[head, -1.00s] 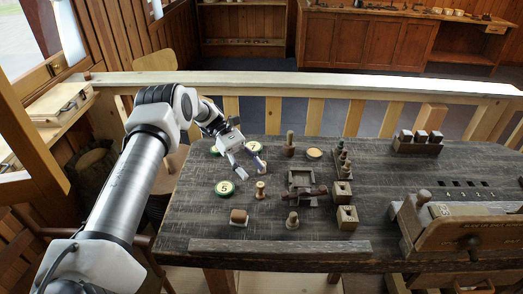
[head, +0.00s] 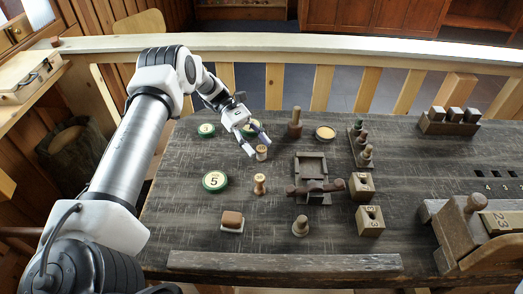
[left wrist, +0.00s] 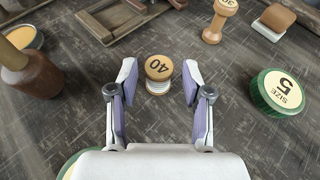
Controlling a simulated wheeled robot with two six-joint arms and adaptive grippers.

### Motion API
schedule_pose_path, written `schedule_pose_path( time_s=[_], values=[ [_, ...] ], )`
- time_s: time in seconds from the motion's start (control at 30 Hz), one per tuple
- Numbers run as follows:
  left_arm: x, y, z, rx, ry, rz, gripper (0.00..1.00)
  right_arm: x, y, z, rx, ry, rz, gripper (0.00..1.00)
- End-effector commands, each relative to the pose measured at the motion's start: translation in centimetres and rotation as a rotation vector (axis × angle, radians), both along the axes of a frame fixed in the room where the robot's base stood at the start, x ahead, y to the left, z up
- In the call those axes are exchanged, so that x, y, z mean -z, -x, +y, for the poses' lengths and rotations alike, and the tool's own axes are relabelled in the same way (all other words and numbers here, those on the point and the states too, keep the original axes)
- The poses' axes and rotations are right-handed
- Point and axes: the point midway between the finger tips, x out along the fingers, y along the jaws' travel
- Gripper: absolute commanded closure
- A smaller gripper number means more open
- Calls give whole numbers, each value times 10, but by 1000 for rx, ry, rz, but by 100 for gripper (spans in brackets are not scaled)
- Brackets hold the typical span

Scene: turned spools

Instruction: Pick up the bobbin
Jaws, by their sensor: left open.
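A small wooden bobbin (left wrist: 158,74) with a 40 on its top and pale thread around its middle stands upright on the dark table. In the head view the bobbin (head: 262,154) is just at the tips of my left gripper (head: 257,145). In the left wrist view my left gripper (left wrist: 158,88) is open, with one finger on each side of the bobbin and a gap visible on both sides. My right gripper is out of view.
Green-rimmed discs, one marked size 5 (head: 215,181), lie to the left. A brown block on a pale base (head: 232,222) is near the front. A wooden peg piece (head: 295,124) and a square dark tray (head: 326,166) stand to the right of the gripper.

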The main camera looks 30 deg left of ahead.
Motion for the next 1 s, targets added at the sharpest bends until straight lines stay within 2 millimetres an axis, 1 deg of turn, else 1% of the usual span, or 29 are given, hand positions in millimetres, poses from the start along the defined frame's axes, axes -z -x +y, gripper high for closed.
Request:
schedule_pose_path(
  time_s=[0.03,0.1,0.23,0.3,0.47,0.5,0.57,0.6,1.0],
  values=[
    [0,2,-7,2,0,4,51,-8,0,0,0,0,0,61],
    [5,3,-19,3,-1,5,51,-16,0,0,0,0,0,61],
    [16,7,-37,2,0,3,51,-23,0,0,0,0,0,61],
    [19,8,-41,1,0,1,51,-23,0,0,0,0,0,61],
    [21,8,-41,0,0,0,51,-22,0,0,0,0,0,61],
    [21,8,-41,0,0,0,54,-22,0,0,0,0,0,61],
    [21,8,-41,0,-1,0,76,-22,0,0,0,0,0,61],
    [21,8,-41,0,-1,0,90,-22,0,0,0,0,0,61],
    [21,8,-41,0,-1,0,92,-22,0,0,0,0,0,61]
  ],
)
